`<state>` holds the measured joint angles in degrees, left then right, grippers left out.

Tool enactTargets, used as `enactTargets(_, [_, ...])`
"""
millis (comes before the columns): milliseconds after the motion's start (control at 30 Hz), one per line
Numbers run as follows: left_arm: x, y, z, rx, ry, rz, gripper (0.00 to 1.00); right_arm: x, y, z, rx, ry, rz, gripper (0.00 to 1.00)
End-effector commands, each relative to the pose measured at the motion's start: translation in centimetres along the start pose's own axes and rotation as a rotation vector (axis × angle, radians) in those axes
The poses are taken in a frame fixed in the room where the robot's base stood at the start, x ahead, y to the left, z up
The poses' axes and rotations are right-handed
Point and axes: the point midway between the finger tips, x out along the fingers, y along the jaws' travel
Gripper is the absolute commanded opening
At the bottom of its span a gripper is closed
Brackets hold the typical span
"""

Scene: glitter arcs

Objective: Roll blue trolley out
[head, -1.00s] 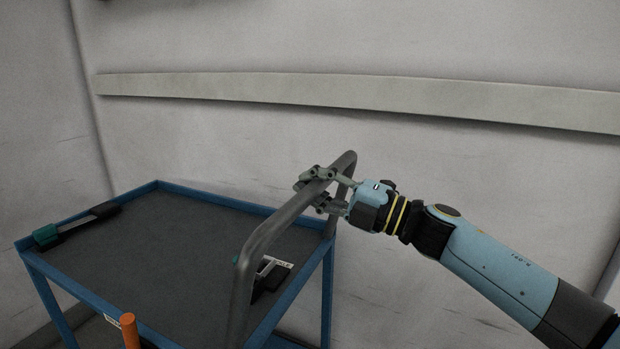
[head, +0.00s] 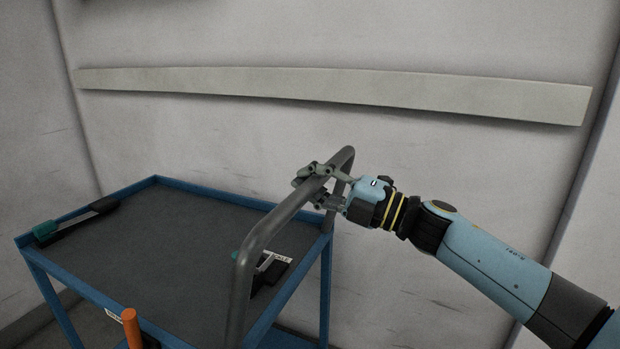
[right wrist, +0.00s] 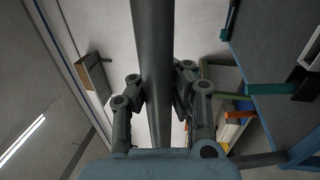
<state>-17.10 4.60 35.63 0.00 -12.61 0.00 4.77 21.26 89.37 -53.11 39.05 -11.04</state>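The blue trolley (head: 190,196) stands at the left of the head view, with a dark grey top inside a blue rim. Its grey tube handle (head: 268,228) rises at its right end. My right gripper (head: 318,186) has its fingers around the upper part of this handle. In the right wrist view the handle (right wrist: 154,60) runs between the two fingers, which press on it from both sides. My left gripper is in neither view.
A green-ended tool (head: 75,221) and a dark item with a white label (head: 270,268) lie on the trolley top. An orange upright handle (head: 131,326) shows at the near edge. A pale wall with a rail (head: 330,90) stands close behind.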

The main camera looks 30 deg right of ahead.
Motion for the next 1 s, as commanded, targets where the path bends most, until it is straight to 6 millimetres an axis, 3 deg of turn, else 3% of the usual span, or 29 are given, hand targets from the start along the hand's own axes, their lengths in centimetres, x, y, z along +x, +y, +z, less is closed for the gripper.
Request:
enactTargets(100, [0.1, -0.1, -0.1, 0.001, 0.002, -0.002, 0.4, -0.4, -0.9, -0.1, 0.005, -0.003, -0.015, 0.0])
enactTargets(467, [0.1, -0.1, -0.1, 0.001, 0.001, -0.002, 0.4, -0.2, -0.5, 0.0, 0.003, -0.002, -0.009, 0.48])
enactTargets(767, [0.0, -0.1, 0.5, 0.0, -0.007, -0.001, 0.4, -0.3, -0.3, 0.0, 0.001, -0.001, -0.006, 0.48])
enactTargets(867, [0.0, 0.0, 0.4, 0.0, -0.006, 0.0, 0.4, -1.3, -0.4, 0.0, 0.002, -0.001, -0.008, 0.48])
enactTargets(1000, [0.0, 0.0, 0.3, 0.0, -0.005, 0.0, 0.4, -4.1, -0.4, 0.0, 0.002, 0.0, -0.012, 0.48])
